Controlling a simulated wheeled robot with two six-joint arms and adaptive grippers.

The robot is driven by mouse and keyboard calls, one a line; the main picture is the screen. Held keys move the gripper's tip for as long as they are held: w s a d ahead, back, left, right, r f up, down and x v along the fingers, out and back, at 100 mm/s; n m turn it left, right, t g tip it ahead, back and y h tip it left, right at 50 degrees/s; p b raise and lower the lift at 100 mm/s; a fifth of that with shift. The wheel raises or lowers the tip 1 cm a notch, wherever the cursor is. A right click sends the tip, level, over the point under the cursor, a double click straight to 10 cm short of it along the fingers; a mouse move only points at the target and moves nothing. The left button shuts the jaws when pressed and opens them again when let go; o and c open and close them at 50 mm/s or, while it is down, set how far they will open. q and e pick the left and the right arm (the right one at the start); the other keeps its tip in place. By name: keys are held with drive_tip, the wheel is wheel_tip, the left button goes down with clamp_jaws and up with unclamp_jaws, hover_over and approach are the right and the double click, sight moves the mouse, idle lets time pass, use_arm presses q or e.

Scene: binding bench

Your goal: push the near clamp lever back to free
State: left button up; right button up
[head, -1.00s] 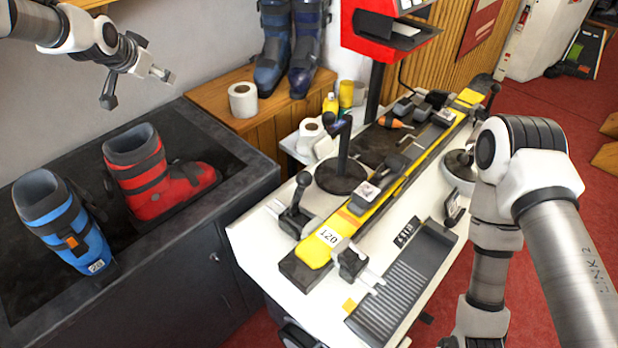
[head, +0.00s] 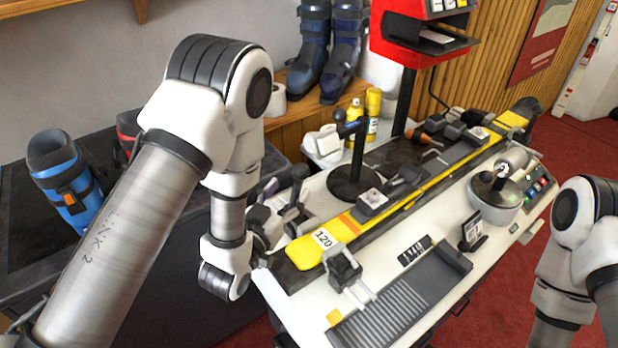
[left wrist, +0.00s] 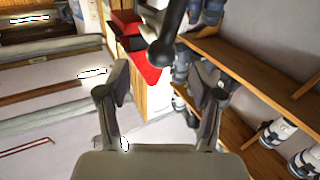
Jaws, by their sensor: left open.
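The near clamp lever (head: 297,186) is a black handle with a rounded knob, standing roughly upright beside the near end of the yellow ski (head: 385,212). My left gripper (head: 268,222) is right beside it, on its left, partly hidden by my own wrist. In the left wrist view my left gripper (left wrist: 160,92) has its two fingers spread with nothing between the tips. A dark rod with a rounded end, apparently the lever (left wrist: 172,38), shows just past the fingers. I cannot tell whether they touch. My right gripper is out of view.
A grey ridged tray (head: 385,315) lies in front of the ski. A blue boot (head: 68,185) stands at left, and a red machine (head: 400,40) at the back.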

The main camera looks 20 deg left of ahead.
sight(297, 178)
use_arm(q)
drive_tip(key=w, duration=0.1)
drive_tip(key=w+p, duration=0.1)
drive_tip(key=w, duration=0.1)
drive_tip(key=shift+a+r, duration=0.15)
drive_tip(key=shift+r, duration=0.2)
drive_tip(key=w, duration=0.1)
drive_tip(key=w+d+p, duration=0.1)
drive_tip(key=w, duration=0.1)
drive_tip(key=shift+w+d, duration=0.25)
drive_tip(key=shift+d, duration=0.15)
drive_tip(key=shift+w+f, duration=0.15)
drive_tip(key=shift+a, duration=0.35)
drive_tip(key=shift+c, duration=0.3)
drive_tip(key=shift+d, duration=0.1)
clamp_jaws()
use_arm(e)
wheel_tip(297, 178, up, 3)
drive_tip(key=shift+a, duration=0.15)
